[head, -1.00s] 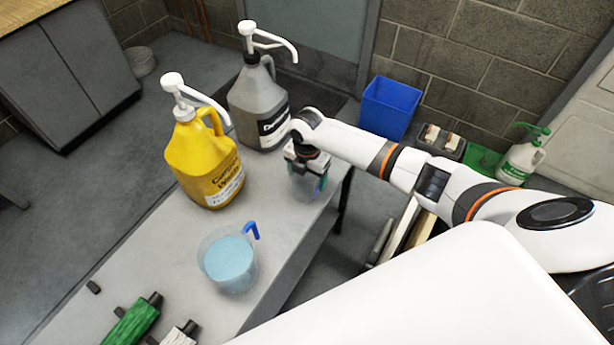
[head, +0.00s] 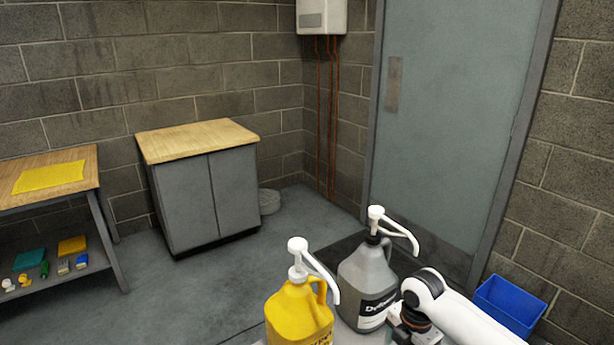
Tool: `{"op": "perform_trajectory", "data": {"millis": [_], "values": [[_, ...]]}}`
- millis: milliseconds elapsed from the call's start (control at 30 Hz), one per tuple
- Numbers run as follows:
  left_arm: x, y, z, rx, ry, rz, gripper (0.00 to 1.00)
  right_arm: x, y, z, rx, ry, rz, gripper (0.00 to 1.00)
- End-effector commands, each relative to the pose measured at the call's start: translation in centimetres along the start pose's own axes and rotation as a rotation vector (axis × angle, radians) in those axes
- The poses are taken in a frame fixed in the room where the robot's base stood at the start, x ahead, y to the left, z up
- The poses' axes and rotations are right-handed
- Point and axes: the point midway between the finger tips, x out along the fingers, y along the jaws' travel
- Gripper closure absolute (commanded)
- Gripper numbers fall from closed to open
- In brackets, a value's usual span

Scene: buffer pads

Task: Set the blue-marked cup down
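The blue-marked cup is not visible in the head view now. My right arm comes in at the lower right, and its gripper (head: 411,333) is at the bottom edge, beside the grey jug (head: 366,283). The frame cuts off its fingers, so I cannot see whether they hold anything. My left gripper is out of view.
A yellow pump jug (head: 297,316) stands left of the grey one on a mostly hidden table. A wood-topped cabinet (head: 207,200), a workbench with a yellow cloth (head: 48,177) and a blue bin (head: 508,307) stand farther off. Open floor lies between.

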Motion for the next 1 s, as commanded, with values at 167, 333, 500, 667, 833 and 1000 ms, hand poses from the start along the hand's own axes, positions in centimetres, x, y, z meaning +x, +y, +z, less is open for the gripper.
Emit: {"op": "perform_trajectory", "data": {"millis": [167,333,500,667,833,1000], "values": [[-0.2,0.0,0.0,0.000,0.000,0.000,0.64,-1.7,0.0,0.9,0.162,0.002,-0.002,0.42],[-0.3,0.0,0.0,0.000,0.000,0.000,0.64,-3.5,0.3,2.2,0.366,0.002,-0.002,0.42],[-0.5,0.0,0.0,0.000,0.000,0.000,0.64,-5.2,0.8,3.5,0.571,0.003,-0.002,0.42],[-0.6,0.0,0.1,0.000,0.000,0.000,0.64,-6.6,1.5,4.7,0.761,0.002,-0.003,0.42],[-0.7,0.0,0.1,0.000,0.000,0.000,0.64,-8.0,2.4,6.0,0.962,0.001,-0.003,0.42],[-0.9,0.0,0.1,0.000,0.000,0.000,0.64,-9.3,3.5,7.3,1.164,0.002,-0.002,0.42]]}}
